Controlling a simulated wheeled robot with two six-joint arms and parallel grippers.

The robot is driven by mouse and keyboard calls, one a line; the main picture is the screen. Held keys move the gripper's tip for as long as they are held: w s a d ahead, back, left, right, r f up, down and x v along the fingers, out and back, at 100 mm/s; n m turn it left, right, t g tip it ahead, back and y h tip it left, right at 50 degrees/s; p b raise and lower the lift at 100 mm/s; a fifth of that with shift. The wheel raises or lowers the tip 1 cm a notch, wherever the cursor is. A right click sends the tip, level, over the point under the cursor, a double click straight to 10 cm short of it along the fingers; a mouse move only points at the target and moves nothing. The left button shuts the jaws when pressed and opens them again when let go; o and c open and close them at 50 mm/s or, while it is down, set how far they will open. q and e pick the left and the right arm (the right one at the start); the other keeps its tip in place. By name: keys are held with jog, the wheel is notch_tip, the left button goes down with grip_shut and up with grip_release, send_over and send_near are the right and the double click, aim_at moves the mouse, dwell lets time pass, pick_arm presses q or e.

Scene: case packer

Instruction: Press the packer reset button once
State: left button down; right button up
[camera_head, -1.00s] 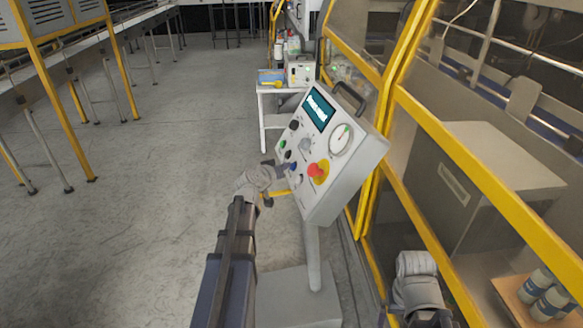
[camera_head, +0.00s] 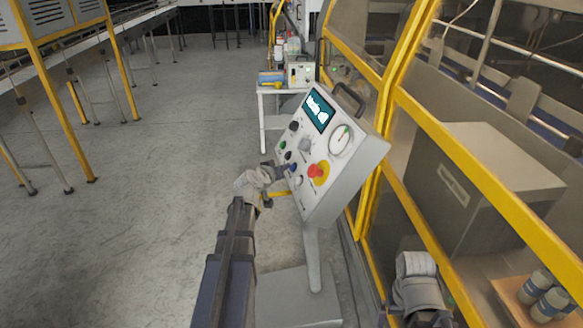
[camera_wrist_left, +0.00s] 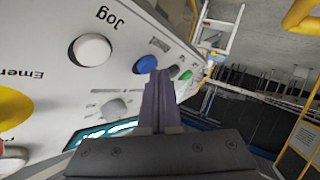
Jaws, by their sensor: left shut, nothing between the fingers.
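The packer's control panel (camera_head: 330,185) is a tilted pale box on a post. It carries a blue button (camera_head: 293,167), which also shows in the left wrist view (camera_wrist_left: 146,64), where I cannot read its label. A white button marked Jog (camera_wrist_left: 91,50) sits beside it, with dark and green buttons (camera_wrist_left: 185,75) on the other side. My left gripper (camera_head: 281,172) is shut and empty in front of the panel. In the left wrist view its fingertips (camera_wrist_left: 158,76) are close to the blue button; I cannot tell whether they touch it. My right gripper's fingers are out of view.
A red emergency knob on a yellow base (camera_head: 318,171) is near the blue button. The panel also has a screen (camera_head: 319,109) and a gauge (camera_head: 341,139). Yellow-framed guarding (camera_head: 480,175) stands at the right. The floor (camera_head: 130,230) at the left is clear.

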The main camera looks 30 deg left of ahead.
pick_arm(q)
jog(key=shift+s+a+r, duration=0.2)
jog(key=shift+s+a, duration=0.05)
jog(key=shift+a, duration=0.05)
jog(key=s+a+r+p, duration=0.2)
jog(key=a, duration=0.1)
jog(key=shift+s+a+r+p, duration=0.15)
jog(key=shift+s+r+p, duration=0.1)
jog(key=shift+s+p, duration=0.15)
dwell(0.3)
jog(key=shift+f, duration=0.1)
dwell(0.7)
